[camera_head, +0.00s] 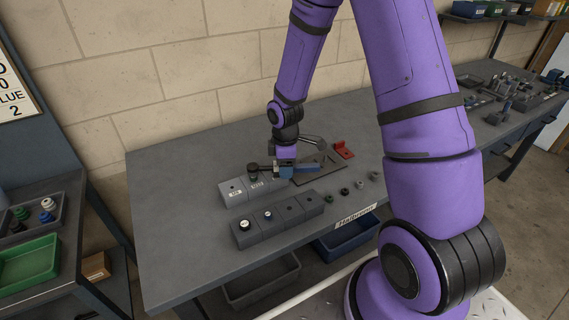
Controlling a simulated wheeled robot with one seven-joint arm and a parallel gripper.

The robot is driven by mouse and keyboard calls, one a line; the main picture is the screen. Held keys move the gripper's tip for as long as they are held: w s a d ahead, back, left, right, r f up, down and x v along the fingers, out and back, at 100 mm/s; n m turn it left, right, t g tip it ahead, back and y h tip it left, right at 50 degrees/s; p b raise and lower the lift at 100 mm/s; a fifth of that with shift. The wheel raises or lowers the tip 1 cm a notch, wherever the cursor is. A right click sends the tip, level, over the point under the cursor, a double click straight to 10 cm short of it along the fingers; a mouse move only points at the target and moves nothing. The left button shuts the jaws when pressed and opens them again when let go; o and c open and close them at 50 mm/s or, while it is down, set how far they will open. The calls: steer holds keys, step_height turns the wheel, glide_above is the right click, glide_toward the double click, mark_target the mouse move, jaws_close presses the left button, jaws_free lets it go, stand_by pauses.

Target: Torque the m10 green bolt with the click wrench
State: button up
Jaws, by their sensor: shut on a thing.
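My gripper (285,164) is at the end of the purple arm, low over the middle of the bench. It is shut on the click wrench (301,170), which has a blue handle and a dark head pointing left. The wrench lies roughly level above the light grey labelled block (232,198). A small green bolt (253,178) shows just under the wrench head at that block. I cannot tell whether the head is seated on the bolt. The block's labels are too small to read surely, and the gripper fingers are mostly hidden.
A red bracket (343,149) and a dark plate (318,168) lie behind. The bench's left end is clear.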

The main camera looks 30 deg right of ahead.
steer(key=shift+f, duration=0.95)
stand_by(0.5)
steer(key=o, duration=1.4)
steer(key=shift+c, duration=0.2)
steer(key=shift+r, duration=0.1)
